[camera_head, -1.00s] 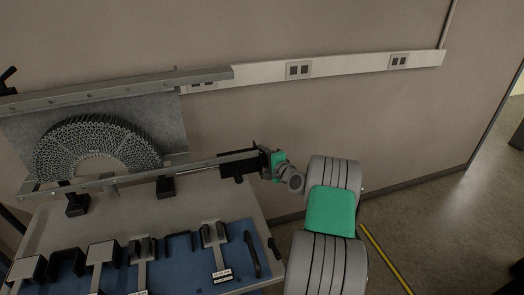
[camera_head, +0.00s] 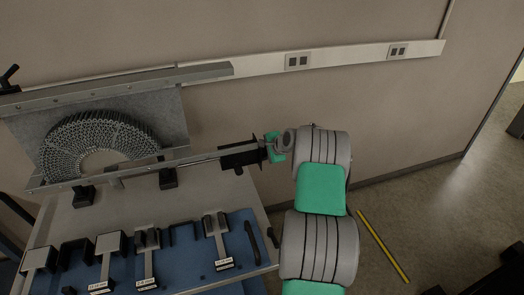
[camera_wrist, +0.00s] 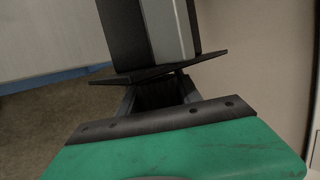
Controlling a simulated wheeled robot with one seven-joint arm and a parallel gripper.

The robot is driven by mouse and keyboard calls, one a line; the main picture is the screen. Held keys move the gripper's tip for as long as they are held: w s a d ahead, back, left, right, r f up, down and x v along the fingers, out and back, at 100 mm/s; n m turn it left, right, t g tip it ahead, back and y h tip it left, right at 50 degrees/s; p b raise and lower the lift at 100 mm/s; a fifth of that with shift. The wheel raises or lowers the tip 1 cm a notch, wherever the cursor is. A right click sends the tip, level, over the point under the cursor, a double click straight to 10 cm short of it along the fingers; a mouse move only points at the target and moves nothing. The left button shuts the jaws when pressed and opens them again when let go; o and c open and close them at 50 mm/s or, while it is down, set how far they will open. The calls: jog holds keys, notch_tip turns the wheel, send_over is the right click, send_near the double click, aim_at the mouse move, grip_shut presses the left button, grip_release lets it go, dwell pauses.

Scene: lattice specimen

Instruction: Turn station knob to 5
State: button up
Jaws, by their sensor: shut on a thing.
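The station is a bench fixture with a lattice half-ring specimen (camera_head: 85,143) on a grey plate and a metal rail (camera_head: 140,173) in front. At the rail's right end is a dark block (camera_head: 238,157). My gripper (camera_head: 258,151) reaches this end from the right. In the wrist view a black block with a silver stripe (camera_wrist: 163,28) fills the top centre, and my gripper (camera_wrist: 158,72) meets its lower end, shut on a part there. The knob and its number marks cannot be made out. My gripper hides the contact.
Several black-and-silver clamp tools (camera_head: 216,240) with labels lie on a blue mat (camera_head: 188,268) at the bench front. A wall trunking with sockets (camera_head: 298,61) runs behind. Open floor with a yellow stripe (camera_head: 383,246) lies to the right.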

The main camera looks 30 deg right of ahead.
dwell(0.4)
jog(key=o, duration=1.4)
jog(key=shift+c, duration=0.2)
jog(key=b+v, duration=0.2)
jog(key=v, duration=0.5)
jog(key=shift+s+r, duration=0.25)
jog(key=shift+s, duration=0.05)
